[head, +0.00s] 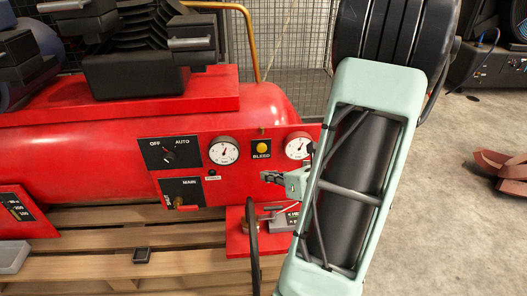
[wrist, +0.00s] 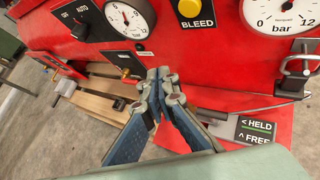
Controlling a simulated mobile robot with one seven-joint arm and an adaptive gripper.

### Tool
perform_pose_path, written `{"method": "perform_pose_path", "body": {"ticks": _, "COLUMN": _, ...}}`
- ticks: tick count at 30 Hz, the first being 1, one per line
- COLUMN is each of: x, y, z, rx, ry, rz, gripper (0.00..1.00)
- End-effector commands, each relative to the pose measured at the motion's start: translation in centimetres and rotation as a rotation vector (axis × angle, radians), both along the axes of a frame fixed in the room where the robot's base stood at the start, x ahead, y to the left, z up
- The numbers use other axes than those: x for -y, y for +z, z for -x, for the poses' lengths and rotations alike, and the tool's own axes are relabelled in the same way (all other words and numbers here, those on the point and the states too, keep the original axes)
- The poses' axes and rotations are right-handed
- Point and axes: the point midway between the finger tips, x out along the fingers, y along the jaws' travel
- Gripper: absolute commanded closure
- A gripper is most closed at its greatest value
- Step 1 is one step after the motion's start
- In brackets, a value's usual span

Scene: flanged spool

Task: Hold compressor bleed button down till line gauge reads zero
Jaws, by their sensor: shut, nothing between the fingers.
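The yellow bleed button (head: 262,147) sits on a black BLEED plate on the red panel (head: 230,180), between two white gauges. The left gauge (head: 223,151) and right gauge (head: 298,146) have dark needles. The right gauge (wrist: 284,14) is cut off by the top of the wrist view, and I cannot tell which one is the line gauge. My gripper (head: 268,178) is shut and empty, its tips below the button. In the wrist view the tips (wrist: 164,76) are apart from the button (wrist: 190,8), which is cut off at the top edge.
An OFF/AUTO knob (head: 169,156) and a MAIN valve plate (head: 181,193) are left of the gauges. A HELD/FREE placard (wrist: 255,131) and a metal latch (wrist: 296,72) are at the right.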

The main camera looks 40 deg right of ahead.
Motion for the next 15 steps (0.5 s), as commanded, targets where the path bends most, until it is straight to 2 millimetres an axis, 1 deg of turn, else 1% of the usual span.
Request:
{"method": "perform_pose_path", "body": {"ticks": 10, "x": 0.1, "y": 0.0, "z": -0.3, "rx": -0.001, "ry": 0.002, "rz": 0.002, "gripper": 1.00}}
{"method": "perform_pose_path", "body": {"ticks": 15, "x": 0.9, "y": 0.0, "z": -1.6, "rx": 0.000, "ry": 0.005, "rz": 0.004, "gripper": 1.00}}
